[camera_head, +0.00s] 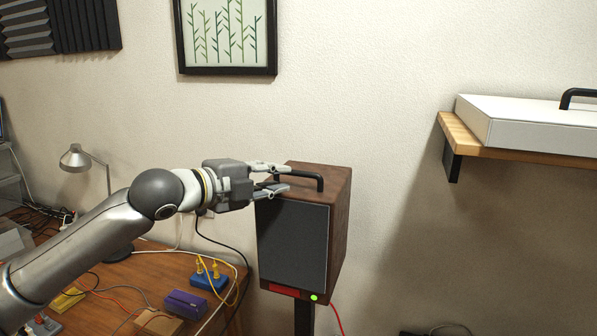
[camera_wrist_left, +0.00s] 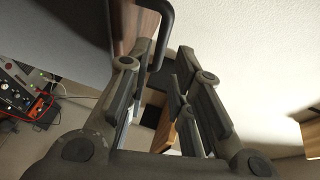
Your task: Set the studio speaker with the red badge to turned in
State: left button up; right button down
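The studio speaker (camera_head: 293,245) is a dark wooden box with a grey front cloth, on a dark stand. A red badge (camera_head: 285,290) and a green light (camera_head: 314,297) show along its lower front edge. A black handle (camera_head: 308,177) is on its top. My left gripper (camera_head: 277,178) is open at the left end of this handle. In the left wrist view the fingers (camera_wrist_left: 165,75) stand apart, with the handle (camera_wrist_left: 168,22) close by the left finger. I cannot tell whether they touch. My right gripper is not in view.
A wooden shelf (camera_head: 452,133) with a white case (camera_head: 530,125) is on the wall at right. A desk (camera_head: 150,270) at lower left holds a lamp (camera_head: 76,158), cables, a blue box (camera_head: 207,281) and a purple box (camera_head: 185,304). The wall right of the speaker is clear.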

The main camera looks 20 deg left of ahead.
aim_at(296, 174)
pick_arm(q)
jog(key=p+x, duration=0.1)
jog(key=x, duration=0.7)
jog(key=shift+p, duration=0.4)
jog(key=shift+c, duration=0.2)
grip_shut()
